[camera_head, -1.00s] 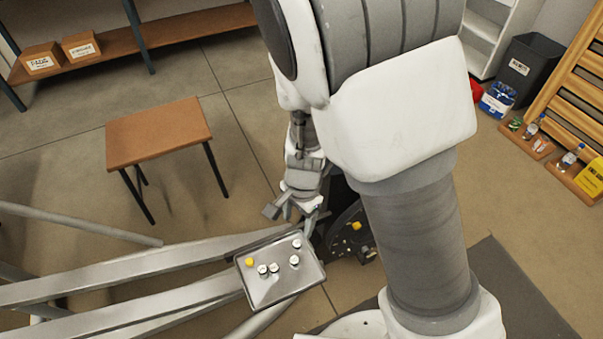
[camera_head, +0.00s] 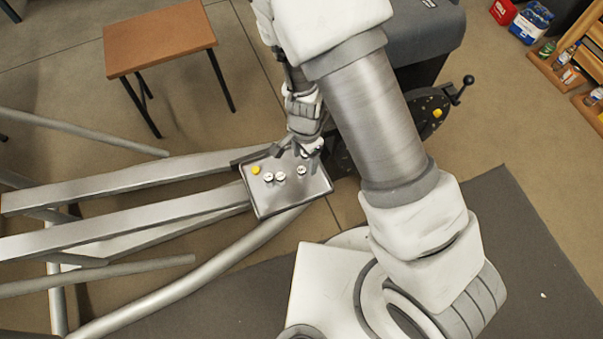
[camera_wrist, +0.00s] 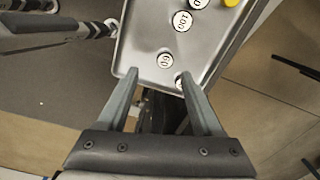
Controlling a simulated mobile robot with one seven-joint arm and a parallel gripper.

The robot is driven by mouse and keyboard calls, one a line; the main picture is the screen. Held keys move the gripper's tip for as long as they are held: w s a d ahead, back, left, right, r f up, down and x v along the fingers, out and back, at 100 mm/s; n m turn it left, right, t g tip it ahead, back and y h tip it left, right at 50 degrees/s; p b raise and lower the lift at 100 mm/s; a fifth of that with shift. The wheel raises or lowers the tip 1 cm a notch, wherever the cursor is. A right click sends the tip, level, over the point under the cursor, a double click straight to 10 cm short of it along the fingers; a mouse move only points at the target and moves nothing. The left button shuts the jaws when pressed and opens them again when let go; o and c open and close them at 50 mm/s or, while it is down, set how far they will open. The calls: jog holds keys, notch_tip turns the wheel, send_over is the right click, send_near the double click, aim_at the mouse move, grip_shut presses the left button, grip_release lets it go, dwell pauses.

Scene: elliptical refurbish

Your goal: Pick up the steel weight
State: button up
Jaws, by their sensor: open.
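A shallow grey metal tray (camera_head: 280,202) holds several small round weights with white, printed tops. One stands alone (camera_head: 301,170) on the right; two more (camera_head: 268,177) (camera_head: 280,177) stand close together. Which one is the steel weight I cannot tell. My gripper (camera_head: 298,150) is over the tray's far edge. In the wrist view my gripper (camera_wrist: 160,76) is open and empty. One white-topped weight (camera_wrist: 165,60) appears just beyond the fingertips, between them. Another (camera_wrist: 182,80) is partly hidden by the right finger. A third (camera_wrist: 183,21) stands farther up the tray (camera_wrist: 142,40).
A yellow piece (camera_head: 256,170) sits in the tray's left part. Metal beams (camera_head: 120,235) run from the tray to the left. A brown table (camera_head: 160,40) stands at the upper left. A dark wheel-like part with a handle (camera_head: 435,108) is to the right of the tray.

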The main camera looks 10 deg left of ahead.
aim_at(301, 169)
jog(key=f+b, duration=0.1)
jog(key=f, duration=0.1)
jog(key=f+b, duration=0.1)
jog(key=a+f+b, duration=0.1)
jog(key=f, duration=0.1)
jog(key=shift+w+f, duration=0.15)
jog(key=shift+f, duration=0.15)
jog(key=shift+r, duration=0.1)
jog(key=shift+c, duration=0.4)
grip_shut()
